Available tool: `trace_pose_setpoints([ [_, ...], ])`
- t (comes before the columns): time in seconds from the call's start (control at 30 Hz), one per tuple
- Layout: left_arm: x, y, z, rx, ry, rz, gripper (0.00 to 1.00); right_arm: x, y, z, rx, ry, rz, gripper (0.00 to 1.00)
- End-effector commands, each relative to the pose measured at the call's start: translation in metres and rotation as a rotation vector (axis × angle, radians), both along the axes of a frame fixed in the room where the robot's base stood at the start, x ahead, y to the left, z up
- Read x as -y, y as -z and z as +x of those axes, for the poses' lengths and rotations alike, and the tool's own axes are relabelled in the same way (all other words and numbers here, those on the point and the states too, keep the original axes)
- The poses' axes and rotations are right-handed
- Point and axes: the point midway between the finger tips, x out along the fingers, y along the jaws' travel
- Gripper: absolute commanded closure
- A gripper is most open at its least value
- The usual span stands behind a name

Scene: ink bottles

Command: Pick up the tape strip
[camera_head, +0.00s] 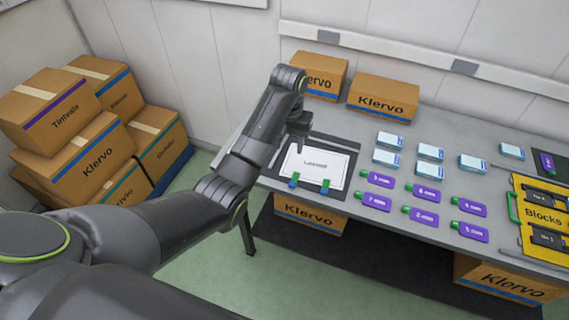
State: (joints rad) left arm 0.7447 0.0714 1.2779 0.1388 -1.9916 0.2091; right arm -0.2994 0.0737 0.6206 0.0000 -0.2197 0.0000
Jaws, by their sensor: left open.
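My left gripper (299,136) hangs above the back edge of a dark mat (340,210) on the grey table; it is open, with its fingertips small and partly hidden by its own body. On the mat lies a white sheet (318,168) with a printed word. Two small green and blue pieces sit at the sheet's front edge, a left one (294,181) and a right one (325,186). I cannot tell for certain which thing is the tape strip. My right gripper is out of view.
Several purple bottles (380,179) with green caps lie right of the mat. Several white and blue boxes (390,140) stand behind them. Cardboard boxes (383,98) stand at the table's back. A yellow tray (541,212) marked "Blocks" is at the right. More cartons (100,152) are stacked left.

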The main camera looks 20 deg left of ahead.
Motion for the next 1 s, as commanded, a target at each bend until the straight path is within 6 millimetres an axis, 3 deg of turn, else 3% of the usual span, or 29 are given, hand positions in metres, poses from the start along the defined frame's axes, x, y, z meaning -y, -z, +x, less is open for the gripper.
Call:
trace_pose_setpoints([
  [0.13, 0.002, 0.001, 0.0, -0.005, 0.003, 0.001, 0.55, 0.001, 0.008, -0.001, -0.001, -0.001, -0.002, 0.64],
  [0.53, 0.002, 0.048, 0.0, -0.004, 0.002, 0.001, 0.55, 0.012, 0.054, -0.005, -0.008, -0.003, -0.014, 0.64],
  [0.67, 0.003, 0.073, -0.001, -0.007, 0.001, 0.002, 0.55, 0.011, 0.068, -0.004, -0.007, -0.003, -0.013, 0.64],
  [0.73, 0.003, 0.079, -0.001, -0.009, 0.001, 0.001, 0.55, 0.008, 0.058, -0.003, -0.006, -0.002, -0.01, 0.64],
  [1.0, 0.004, 0.112, 0.0, -0.004, 0.002, 0.001, 0.55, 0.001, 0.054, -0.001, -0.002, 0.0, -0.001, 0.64],
])
